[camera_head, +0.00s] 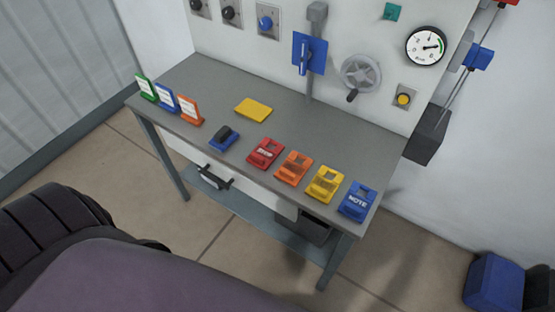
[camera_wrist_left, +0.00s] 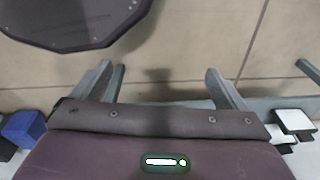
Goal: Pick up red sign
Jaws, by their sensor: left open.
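The red sign (camera_head: 265,153) lies on the grey table (camera_head: 330,125) in the head view, at the left end of a front row of coloured signs. It has a light printed label. My left gripper (camera_wrist_left: 158,72) shows in the left wrist view with its two fingers wide apart and nothing between them. It is over the floor, and the red sign is not seen in that view. My left gripper's fingers are not seen in the head view. My right gripper is not in view.
Right of the red sign lie an orange sign (camera_head: 294,168), a yellow sign (camera_head: 325,184) and a blue sign (camera_head: 357,201). Left of it is a blue block with a black top (camera_head: 224,139). A yellow plate (camera_head: 253,109) lies behind. Small stands (camera_head: 190,111) line the left end.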

